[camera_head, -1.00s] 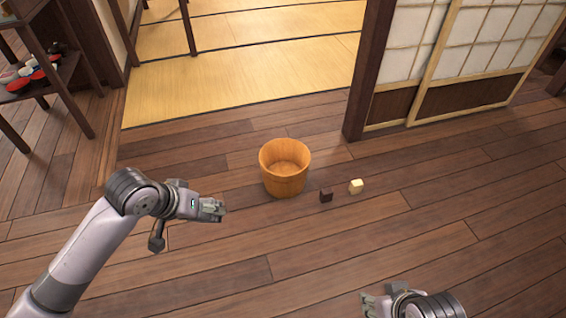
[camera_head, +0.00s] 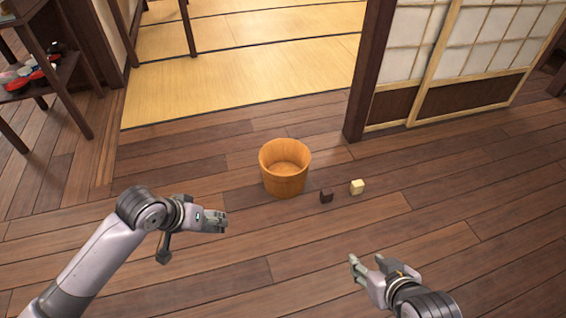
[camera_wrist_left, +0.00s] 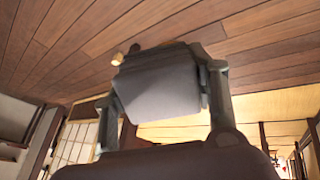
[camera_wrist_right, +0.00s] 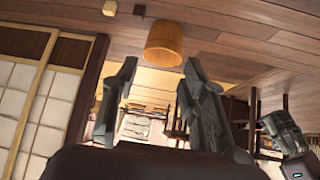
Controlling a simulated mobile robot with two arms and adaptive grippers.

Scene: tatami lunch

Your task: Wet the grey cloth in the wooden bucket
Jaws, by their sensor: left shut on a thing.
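The wooden bucket (camera_head: 285,184) stands upright on the floor; the part of its inside that shows looks empty. It also shows in the right wrist view (camera_wrist_right: 164,43). My left gripper (camera_head: 222,222) is left of the bucket and nearer to me, apart from it. In the left wrist view its fingers are shut on the grey cloth (camera_wrist_left: 158,88), which looks like a folded, flat-faced bundle. In the head view the cloth is hard to tell from the fingers. My right gripper (camera_head: 368,264) is open and empty, nearer to me and right of the bucket.
A dark brown block (camera_head: 326,196) and a pale yellow block (camera_head: 357,187) lie on the floor right of the bucket. A dark post (camera_head: 365,90) and shoji panels (camera_head: 470,50) stand behind. A dark shelf (camera_head: 60,75) stands far left. The floor around the bucket is otherwise clear.

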